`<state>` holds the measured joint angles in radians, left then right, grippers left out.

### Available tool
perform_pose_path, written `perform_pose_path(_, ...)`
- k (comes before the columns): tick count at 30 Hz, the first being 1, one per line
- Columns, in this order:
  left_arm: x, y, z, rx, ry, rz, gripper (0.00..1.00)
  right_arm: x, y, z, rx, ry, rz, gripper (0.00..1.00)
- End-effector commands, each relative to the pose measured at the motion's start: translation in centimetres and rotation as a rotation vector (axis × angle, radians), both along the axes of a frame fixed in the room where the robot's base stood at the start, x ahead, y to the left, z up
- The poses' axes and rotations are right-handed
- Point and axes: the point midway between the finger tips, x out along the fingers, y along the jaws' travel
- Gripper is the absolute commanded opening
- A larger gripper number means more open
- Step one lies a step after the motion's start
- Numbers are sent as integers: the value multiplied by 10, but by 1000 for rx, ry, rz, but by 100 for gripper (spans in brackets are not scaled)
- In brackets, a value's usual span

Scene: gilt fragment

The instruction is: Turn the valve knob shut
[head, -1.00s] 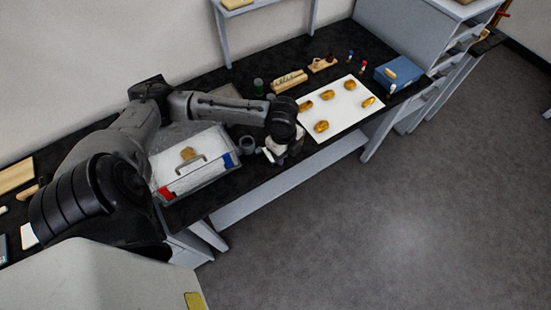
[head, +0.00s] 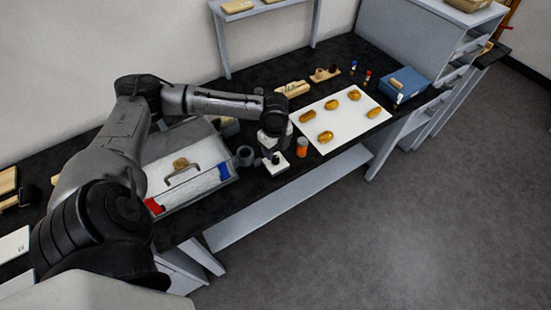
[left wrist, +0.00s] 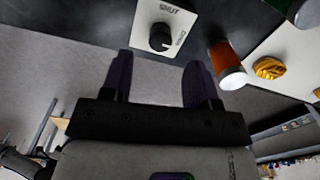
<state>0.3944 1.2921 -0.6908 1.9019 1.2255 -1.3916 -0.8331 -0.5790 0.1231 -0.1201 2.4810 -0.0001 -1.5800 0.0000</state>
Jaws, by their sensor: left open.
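The valve knob is a round black knob (left wrist: 160,37) on a white plate (left wrist: 150,14). The plate is lettered SHUT beyond the knob, with smaller lettering to its right. The plate (head: 279,167) also shows in the head view, near the bench's front edge. My left gripper (left wrist: 158,78) is open and empty. Its two dark fingers are spread on either side of the knob's line in the left wrist view, with the knob beyond the tips and apart from them. In the head view the gripper (head: 275,140) is beside the plate, its fingers hard to make out. My right gripper is not in view.
An orange bottle (head: 302,148) stands close right of the plate. A white sheet (head: 345,132) with several golden pieces lies to the right. The floor in front is clear.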

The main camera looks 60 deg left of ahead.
Motion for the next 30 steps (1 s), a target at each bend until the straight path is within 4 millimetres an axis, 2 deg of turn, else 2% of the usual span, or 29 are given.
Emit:
perform_pose_path(1, 0, 0, -11, -1, 3, 2, 55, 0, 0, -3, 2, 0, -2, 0)
perform_pose_path(6, 0, 0, -34, 0, 2, 1, 55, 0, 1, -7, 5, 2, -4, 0)
perform_pose_path(12, 0, 0, -50, 0, 0, 0, 55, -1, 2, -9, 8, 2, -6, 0)
perform_pose_path(25, 0, 0, -55, 1, 0, 0, 55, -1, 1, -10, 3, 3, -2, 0)
perform_pose_path(30, 0, 0, -54, 1, 0, 0, 40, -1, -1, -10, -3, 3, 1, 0)
